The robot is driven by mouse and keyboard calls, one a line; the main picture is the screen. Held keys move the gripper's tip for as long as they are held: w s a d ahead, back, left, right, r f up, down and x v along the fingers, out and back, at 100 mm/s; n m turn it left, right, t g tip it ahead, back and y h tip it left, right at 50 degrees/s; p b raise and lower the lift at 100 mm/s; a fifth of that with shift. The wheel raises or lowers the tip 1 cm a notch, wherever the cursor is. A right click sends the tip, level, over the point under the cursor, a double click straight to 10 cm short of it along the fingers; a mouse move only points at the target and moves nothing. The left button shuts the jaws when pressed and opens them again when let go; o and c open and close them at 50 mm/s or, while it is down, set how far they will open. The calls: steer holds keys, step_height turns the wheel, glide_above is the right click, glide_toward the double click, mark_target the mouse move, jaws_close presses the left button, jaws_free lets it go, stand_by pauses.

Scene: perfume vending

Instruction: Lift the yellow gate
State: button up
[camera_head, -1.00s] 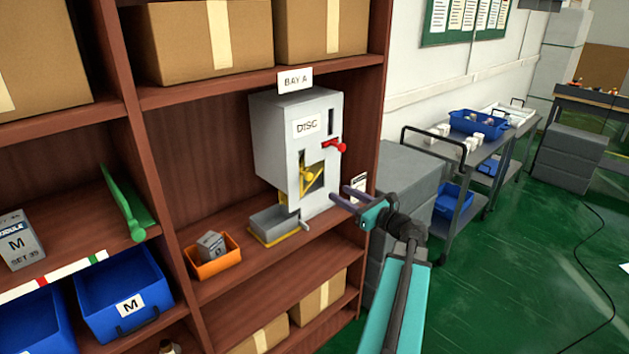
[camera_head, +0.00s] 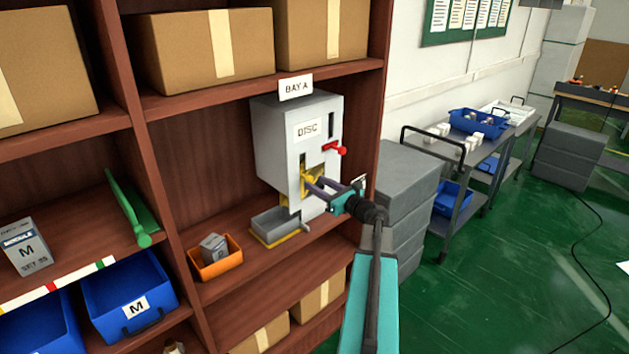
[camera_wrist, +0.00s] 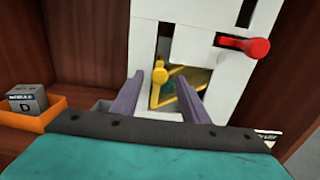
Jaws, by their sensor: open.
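The yellow gate (camera_head: 316,184) sits in the lower opening of the grey-white DISC dispenser (camera_head: 285,150). My gripper (camera_head: 312,184) is at the front of the dispenser, beside the gate. In the wrist view its two purple fingers (camera_wrist: 158,98) are apart, with the knob and part of the gate seen between and beyond them. I cannot tell whether a finger touches the gate.
A red lever (camera_head: 341,150) sticks out above the gate. A grey tray (camera_head: 270,226) is below the dispenser. An orange bin (camera_head: 203,271) holding a grey box (camera_head: 214,246) stands to its left. The shelf's right upright is close to my arm.

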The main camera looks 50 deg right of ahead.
steer(key=shift+w+d, duration=0.1)
steer(key=shift+w, duration=1)
jaws_close()
